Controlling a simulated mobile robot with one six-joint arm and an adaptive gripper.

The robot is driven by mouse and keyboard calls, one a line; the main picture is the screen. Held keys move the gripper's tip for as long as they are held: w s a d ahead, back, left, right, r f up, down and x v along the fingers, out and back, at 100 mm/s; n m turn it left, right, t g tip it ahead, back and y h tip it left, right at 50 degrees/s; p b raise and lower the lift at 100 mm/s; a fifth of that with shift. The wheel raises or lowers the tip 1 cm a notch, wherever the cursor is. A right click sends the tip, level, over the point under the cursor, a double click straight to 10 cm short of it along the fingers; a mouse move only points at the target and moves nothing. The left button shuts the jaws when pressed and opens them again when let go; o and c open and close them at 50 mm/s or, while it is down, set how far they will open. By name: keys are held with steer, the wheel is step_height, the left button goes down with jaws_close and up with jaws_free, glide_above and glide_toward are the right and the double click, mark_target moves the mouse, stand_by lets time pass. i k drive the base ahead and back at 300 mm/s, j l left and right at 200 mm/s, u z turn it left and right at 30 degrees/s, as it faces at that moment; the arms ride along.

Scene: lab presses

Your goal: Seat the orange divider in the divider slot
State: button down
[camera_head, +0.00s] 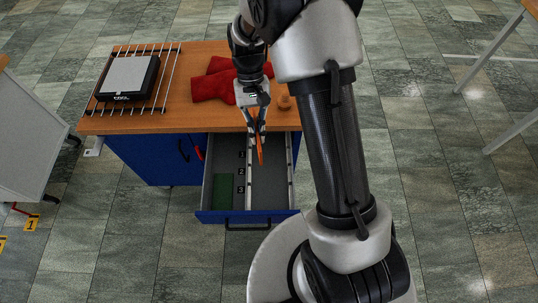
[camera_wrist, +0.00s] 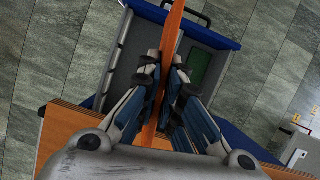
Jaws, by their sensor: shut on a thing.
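The orange divider (camera_head: 260,154) is a thin flat plate held upright over the open drawer (camera_head: 215,160). My gripper (camera_head: 257,136) is shut on it; the wrist view shows both fingers (camera_wrist: 166,72) pressed on either side of the divider (camera_wrist: 172,30). A pale lengthwise rail (camera_head: 249,190) runs along the drawer, with dark number labels 1, 2 and 3 (camera_head: 241,172) on its left. The divider's lower end is near the right side of this rail. I cannot tell whether it touches the drawer or which part is the divider slot.
A green block or panel (camera_head: 223,188) lies in the drawer's front left, also in the wrist view (camera_wrist: 201,66). On the wooden worktop (camera_head: 150,124) are a black device with a grey top (camera_head: 128,76) on a wire rack, red cloth (camera_head: 212,86) and a small brown object (camera_head: 284,102).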

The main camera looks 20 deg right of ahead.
mark_target(265, 193)
steer(key=i+j, duration=0.15)
steer(key=j, duration=0.3)
steer(key=i+j, duration=0.1)
steer(key=j, duration=0.35)
steer(key=i+j+z, duration=0.1)
steer(key=j, duration=0.35)
steer(key=j+z, duration=0.15)
steer(key=z, duration=1.1)
steer(key=i+j, duration=0.05)
